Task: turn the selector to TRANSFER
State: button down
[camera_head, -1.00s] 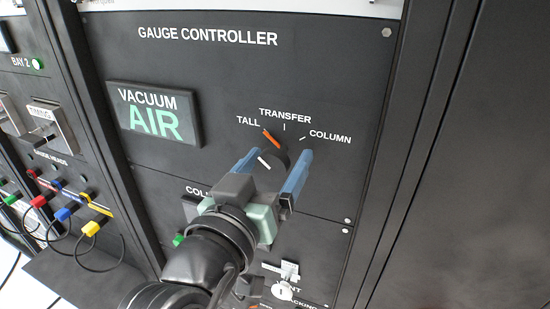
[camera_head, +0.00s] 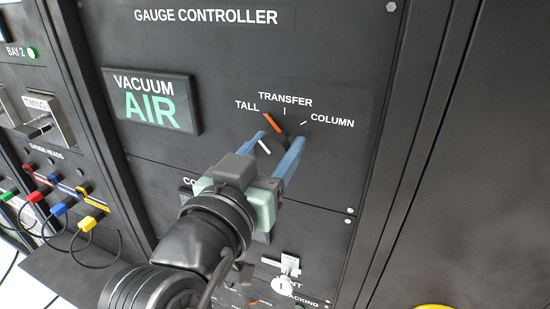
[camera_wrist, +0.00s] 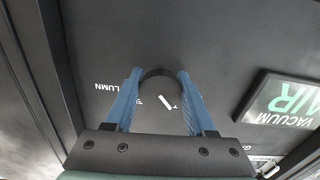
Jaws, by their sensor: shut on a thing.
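The selector (camera_head: 275,143) is a dark round knob on the black gauge controller panel, with an orange pointer (camera_head: 272,121) and a white line on its face. The orange pointer aims up-left at TALL (camera_head: 247,105). The TRANSFER label (camera_head: 285,99) is above the knob, and COLUMN (camera_head: 332,120) is to its right. My gripper (camera_head: 278,142) has its two blue fingers on either side of the knob, shut on it. In the wrist view the knob (camera_wrist: 160,82) sits between the fingertips (camera_wrist: 160,74), its white line showing; the orange pointer is hidden there.
A display reading VACUUM AIR (camera_head: 152,101) is left of the selector. Colored plugs with black cables (camera_head: 88,223) are at the lower left. A key-like switch (camera_head: 288,265) is below my gripper. The dark panel at right is bare.

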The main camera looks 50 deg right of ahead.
jog(key=m+b, duration=0.1)
jog(key=b, duration=0.1)
jog(key=m+b, duration=0.2)
jog(key=b, duration=0.1)
jog(key=shift+f+m, duration=0.3)
jog(key=shift+f, duration=0.05)
jog(key=m+b, duration=0.2)
jog(key=b, duration=0.2)
jog(key=shift+r+m, duration=0.15)
jog(key=shift+m, duration=0.25)
jog(key=shift+r+m+b, duration=0.15)
jog(key=shift+m+b, duration=0.65)
jog(key=shift+m, duration=0.1)
jog(key=shift+r, duration=0.1)
jog(key=shift+c, duration=1.3)
grip_release()
jog(key=b+v, duration=0.3)
jog(key=v, duration=1)
